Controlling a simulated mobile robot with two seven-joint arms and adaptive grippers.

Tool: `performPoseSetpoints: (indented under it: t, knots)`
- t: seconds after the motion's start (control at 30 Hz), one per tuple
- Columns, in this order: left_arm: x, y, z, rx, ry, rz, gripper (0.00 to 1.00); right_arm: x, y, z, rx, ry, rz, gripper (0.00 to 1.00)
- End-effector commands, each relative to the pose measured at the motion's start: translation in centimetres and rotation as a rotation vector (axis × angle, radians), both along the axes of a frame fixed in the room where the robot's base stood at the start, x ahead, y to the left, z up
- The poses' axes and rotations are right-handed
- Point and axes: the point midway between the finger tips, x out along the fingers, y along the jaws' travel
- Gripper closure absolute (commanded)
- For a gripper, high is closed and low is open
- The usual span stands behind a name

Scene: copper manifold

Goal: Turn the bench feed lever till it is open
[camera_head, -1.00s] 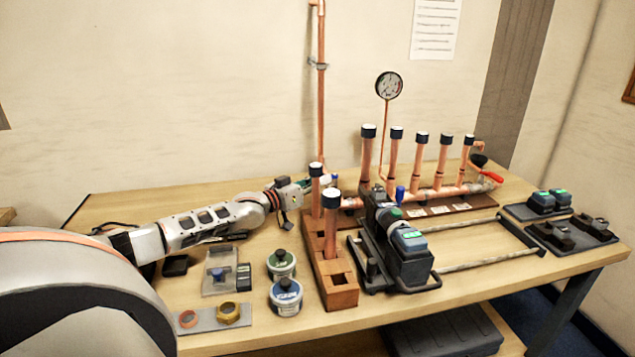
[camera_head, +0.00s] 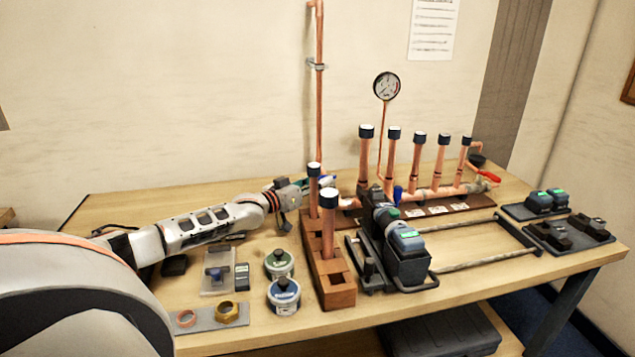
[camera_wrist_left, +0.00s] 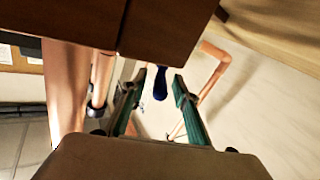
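In the left wrist view the blue handle (camera_wrist_left: 160,83) appears between the green fingers of my left gripper (camera_wrist_left: 157,95). The fingers stand apart, with gaps on both sides of the handle, so the gripper is open. The valve body is hidden. My right gripper is not in view.
A wooden block (camera_head: 328,270) with upright copper pipes stands in front of my left gripper. A black pressing tool (camera_head: 405,255) lies right of it. Two round tins (camera_head: 283,293) sit at the front. A pressure gauge (camera_head: 387,86) and a red handle (camera_head: 489,176) are farther right.

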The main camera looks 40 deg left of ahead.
Motion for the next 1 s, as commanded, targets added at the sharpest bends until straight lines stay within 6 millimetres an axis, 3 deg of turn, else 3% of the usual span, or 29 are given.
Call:
performPoseSetpoints:
  t: [0.27,1.0]
  knots:
    - [-1.3,0.2,-0.2,-0.001,0.002,0.001,0.7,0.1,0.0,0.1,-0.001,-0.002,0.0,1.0]
    - [-9.1,1.3,-0.2,-0.001,0.003,-0.001,0.7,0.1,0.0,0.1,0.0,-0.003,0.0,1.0]
